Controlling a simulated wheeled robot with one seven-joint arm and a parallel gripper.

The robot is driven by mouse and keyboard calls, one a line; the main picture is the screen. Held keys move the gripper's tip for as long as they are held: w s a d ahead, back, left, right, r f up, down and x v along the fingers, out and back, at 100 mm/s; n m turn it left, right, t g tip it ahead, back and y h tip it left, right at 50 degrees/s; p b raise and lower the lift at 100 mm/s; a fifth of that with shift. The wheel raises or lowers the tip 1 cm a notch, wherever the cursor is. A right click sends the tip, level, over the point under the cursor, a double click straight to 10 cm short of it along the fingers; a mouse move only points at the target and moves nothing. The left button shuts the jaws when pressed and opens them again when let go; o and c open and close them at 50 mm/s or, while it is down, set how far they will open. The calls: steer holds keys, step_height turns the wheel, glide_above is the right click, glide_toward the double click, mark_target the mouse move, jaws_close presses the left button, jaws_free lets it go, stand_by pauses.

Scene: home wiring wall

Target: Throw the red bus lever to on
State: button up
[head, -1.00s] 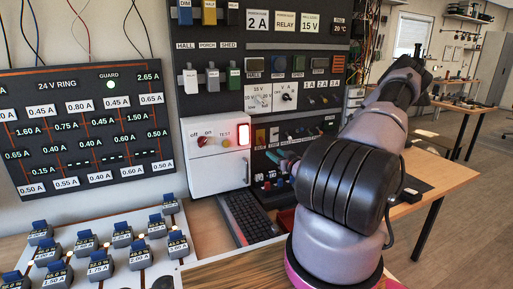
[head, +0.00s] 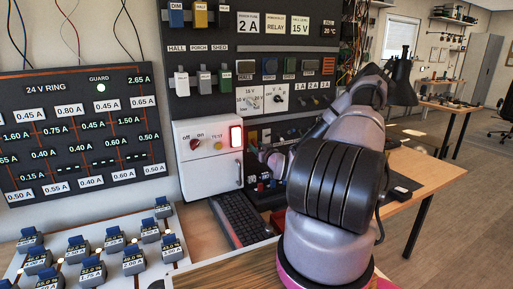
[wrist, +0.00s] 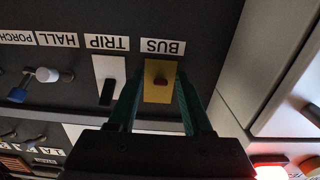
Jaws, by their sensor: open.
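The red bus lever (wrist: 161,80) is a small red handle on a yellow plate (wrist: 158,96) under the BUS label in the wrist view, where the lettering is upside down. It is seen nearly end-on, so its on or off position is hard to tell. My gripper (wrist: 160,74) is open, its two green fingers on either side of the yellow plate with the lever between them. I cannot tell whether either finger touches the lever. In the head view my gripper (head: 260,151) is at the dark panel, and my arm hides much of the area around it.
The TRIP switch (wrist: 107,92), black on a white plate, is close beside the fingers. A white box (head: 209,160) with a glowing red switch (head: 236,136) stands out at the panel's left. A keyboard (head: 240,218) lies below. Switches and sockets cover the upper panel (head: 207,104).

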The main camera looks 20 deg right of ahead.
mark_target(255, 141)
jaws_close()
steer(key=shift+r, duration=0.1)
steer(key=g, duration=0.1)
steer(key=r+g, duration=0.1)
steer(key=shift+s+g, duration=0.15)
steer(key=shift+g, duration=0.15)
steer(key=g, duration=0.1)
steer(key=r+g, duration=0.1)
steer(key=g, duration=0.1)
steer(key=shift+r+g, duration=0.3)
steer(key=g, duration=0.1)
steer(key=r+g, duration=0.1)
steer(key=g, duration=0.1)
steer(key=shift+w, duration=0.2)
steer(key=shift+w+r+g, duration=0.1)
steer(key=shift+r+g, duration=0.25)
steer(key=shift+g, duration=0.85)
